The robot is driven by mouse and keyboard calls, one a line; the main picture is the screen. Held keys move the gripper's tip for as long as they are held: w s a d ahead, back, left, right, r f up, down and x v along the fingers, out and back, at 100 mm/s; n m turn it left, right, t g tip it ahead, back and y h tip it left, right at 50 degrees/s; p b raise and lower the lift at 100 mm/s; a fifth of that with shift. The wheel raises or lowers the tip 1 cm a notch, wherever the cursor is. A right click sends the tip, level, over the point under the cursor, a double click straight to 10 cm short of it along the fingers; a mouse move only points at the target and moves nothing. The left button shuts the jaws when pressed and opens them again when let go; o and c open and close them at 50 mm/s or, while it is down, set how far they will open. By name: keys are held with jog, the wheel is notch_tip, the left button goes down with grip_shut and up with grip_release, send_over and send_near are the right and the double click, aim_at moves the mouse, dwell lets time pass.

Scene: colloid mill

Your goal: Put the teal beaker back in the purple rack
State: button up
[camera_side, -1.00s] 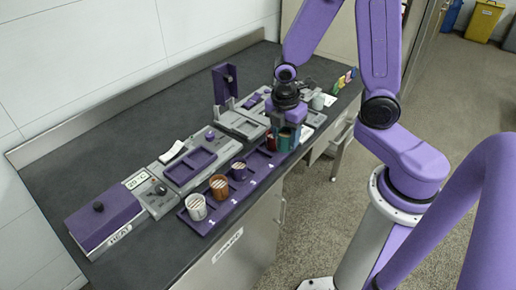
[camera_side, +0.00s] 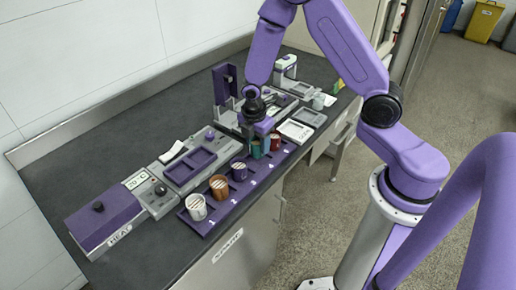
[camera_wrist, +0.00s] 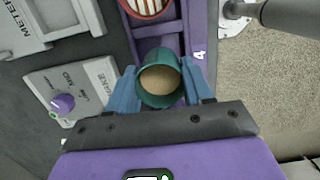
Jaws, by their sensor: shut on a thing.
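The teal beaker (camera_wrist: 160,82) holds tan contents and is gripped between the blue fingers of my gripper (camera_wrist: 161,88) in the wrist view. In the side view my gripper (camera_side: 260,142) points down over the right part of the purple rack, and the teal beaker (camera_side: 256,151) shows just below it, left of the red beaker. The purple rack (camera_side: 222,213) runs along the front edge of the bench; part of it also shows in the wrist view (camera_wrist: 172,44), beside the number 4. I cannot tell whether the beaker's base touches the rack; its underside is hidden.
The red beaker (camera_side: 275,143) stands close on the right in the rack. White (camera_side: 196,208), copper (camera_side: 219,187) and purple (camera_side: 239,169) beakers stand in it to the left. A grey unit with a purple knob (camera_wrist: 63,103) lies close beside the rack.

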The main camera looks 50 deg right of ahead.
aim_at(258, 149)
jog(key=shift+s+f, duration=0.1)
jog(key=shift+f, duration=1.2)
jog(key=shift+f, duration=0.2)
jog(key=o, duration=1.1)
jog(key=shift+o, duration=0.2)
jog(key=shift+r, duration=0.1)
notch_tip(258, 149, up, 12)
jog(key=a, duration=0.1)
jog(key=s+a+r+m, duration=0.1)
jog(key=s+r, duration=0.2)
jog(key=s, duration=0.5)
jog(key=s+a+r+m+y, duration=0.1)
jog(key=s+a+r+m, duration=0.1)
jog(key=s, duration=0.6)
jog(key=s+a+r+m, duration=0.2)
jog(key=s+r, duration=0.2)
jog(key=s, duration=0.5)
jog(key=shift+r+y, duration=0.3)
jog(key=shift+y, duration=0.1)
